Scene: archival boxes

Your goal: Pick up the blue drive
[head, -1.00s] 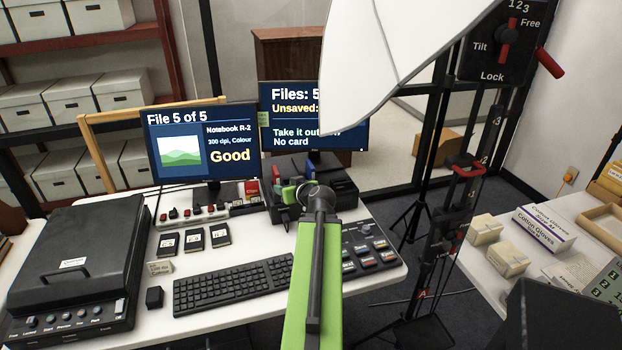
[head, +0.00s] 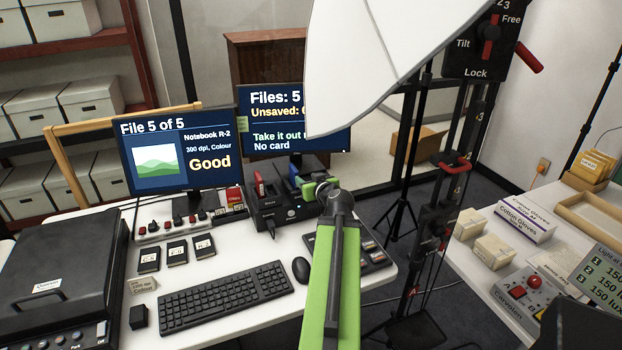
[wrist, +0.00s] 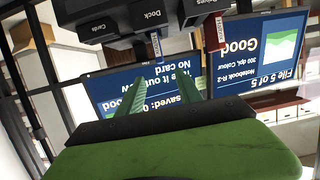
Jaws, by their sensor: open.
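The blue drive (wrist: 157,46) with a white label stands out from the dock (wrist: 150,17) in the upside-down wrist view. In the head view a small blue piece (head: 308,189) shows at the dock, just left of my gripper, which partly hides that area. My gripper (wrist: 163,78) is open, its two green fingers apart with nothing between them. The blue drive lies beyond the fingertips, roughly in line with the gap. A red drive (wrist: 213,34) stands beside it, and also shows in the head view (head: 259,183).
Two monitors (head: 180,155) stand behind the dock. A keyboard (head: 225,290), mouse (head: 301,270) and flat scanner (head: 60,265) are on the white desk. A large white light panel (head: 375,60) hangs above right. A lift column (head: 455,180) stands right of the desk.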

